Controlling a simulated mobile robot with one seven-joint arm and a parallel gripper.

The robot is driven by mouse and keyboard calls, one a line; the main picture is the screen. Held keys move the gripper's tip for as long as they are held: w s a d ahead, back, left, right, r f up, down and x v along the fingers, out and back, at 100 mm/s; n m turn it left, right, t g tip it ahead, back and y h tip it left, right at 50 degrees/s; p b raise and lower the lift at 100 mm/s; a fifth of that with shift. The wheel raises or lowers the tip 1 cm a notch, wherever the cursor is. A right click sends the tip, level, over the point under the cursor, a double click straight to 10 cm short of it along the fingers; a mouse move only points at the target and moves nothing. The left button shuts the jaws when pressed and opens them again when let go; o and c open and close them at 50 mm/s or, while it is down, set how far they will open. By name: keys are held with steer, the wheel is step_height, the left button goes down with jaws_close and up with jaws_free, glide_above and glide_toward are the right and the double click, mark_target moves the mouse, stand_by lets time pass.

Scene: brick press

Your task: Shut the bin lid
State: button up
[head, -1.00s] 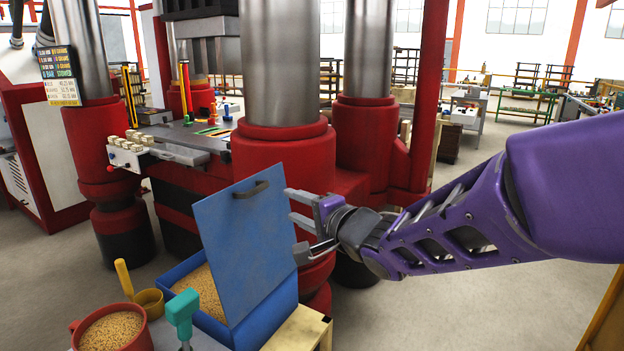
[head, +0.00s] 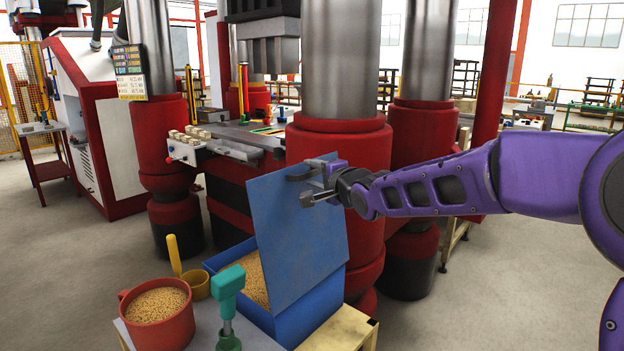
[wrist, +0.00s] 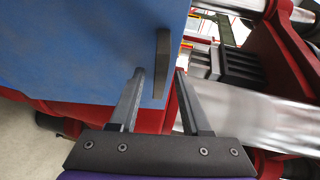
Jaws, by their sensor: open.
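The blue bin (head: 312,320) stands on a small table with tan grain (head: 252,278) inside. Its blue lid (head: 297,235) is raised and leaning steeply at the bin's right side. A dark bar handle is near the lid's upper edge; in the wrist view the handle (wrist: 162,65) lies between the lines of my two fingers, just beyond or level with the tips. My gripper (head: 303,187) is open at the lid's upper right, close to the handle. The head view partly hides the handle behind the fingers, and I cannot tell whether they touch it.
A red pot of grain (head: 157,305), a yellow scoop (head: 194,284) and a teal-handled tool (head: 229,295) stand left of and in front of the bin. The red press column (head: 335,140) rises close behind the lid. Open floor lies at the right.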

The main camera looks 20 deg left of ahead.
steer(key=shift+w+a, duration=0.35)
jaws_close()
stand_by(1.3)
